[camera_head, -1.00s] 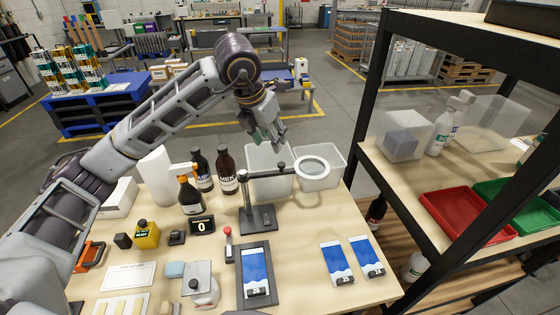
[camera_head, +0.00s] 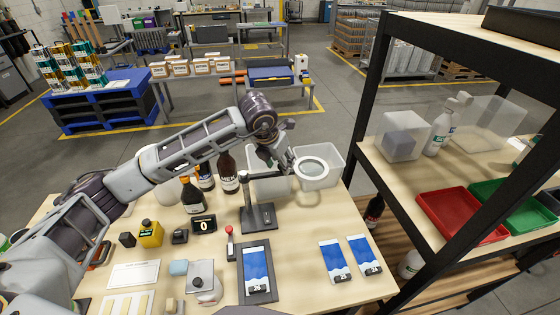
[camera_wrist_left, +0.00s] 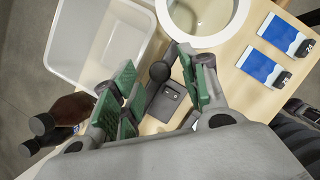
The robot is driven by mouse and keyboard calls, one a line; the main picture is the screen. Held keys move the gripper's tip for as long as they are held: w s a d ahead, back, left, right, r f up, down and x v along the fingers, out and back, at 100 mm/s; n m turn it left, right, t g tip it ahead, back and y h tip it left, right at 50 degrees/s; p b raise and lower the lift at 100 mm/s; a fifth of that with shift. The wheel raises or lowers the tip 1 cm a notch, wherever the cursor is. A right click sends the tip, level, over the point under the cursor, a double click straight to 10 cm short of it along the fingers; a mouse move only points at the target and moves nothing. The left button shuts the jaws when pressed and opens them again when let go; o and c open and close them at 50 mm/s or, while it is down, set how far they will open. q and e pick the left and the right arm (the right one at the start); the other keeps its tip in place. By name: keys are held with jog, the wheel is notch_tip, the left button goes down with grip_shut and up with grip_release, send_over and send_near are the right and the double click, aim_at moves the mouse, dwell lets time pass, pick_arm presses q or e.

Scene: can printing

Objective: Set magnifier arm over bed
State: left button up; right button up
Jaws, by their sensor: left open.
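The magnifier has a white-rimmed round lens (camera_head: 313,168) on a dark arm and post (camera_head: 245,195), above a dark base (camera_head: 260,218). The lens points right, away from the dark bed (camera_head: 241,288) with a blue-and-white sheet (camera_head: 256,270) at the table's front. My left gripper (camera_head: 284,162) is above the magnifier arm near the lens. In the left wrist view, its green-padded fingers (camera_wrist_left: 157,76) are open, with the dark arm joint (camera_wrist_left: 160,71) seen between them; contact cannot be told. The lens also shows at the top (camera_wrist_left: 205,12). My right gripper is not in view.
Clear bins (camera_head: 325,178) stand behind the lens. Dark bottles (camera_head: 227,175) stand left of the post. A red-topped lever (camera_head: 229,240) is beside the bed. Two blue-and-white sheets (camera_head: 334,258) lie right. A shelf rack (camera_head: 375,110) borders the table's right side.

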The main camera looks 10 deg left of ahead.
pick_arm(q)
jog(key=shift+w+f, duration=0.1)
jog(key=shift+f, duration=0.25)
grip_shut()
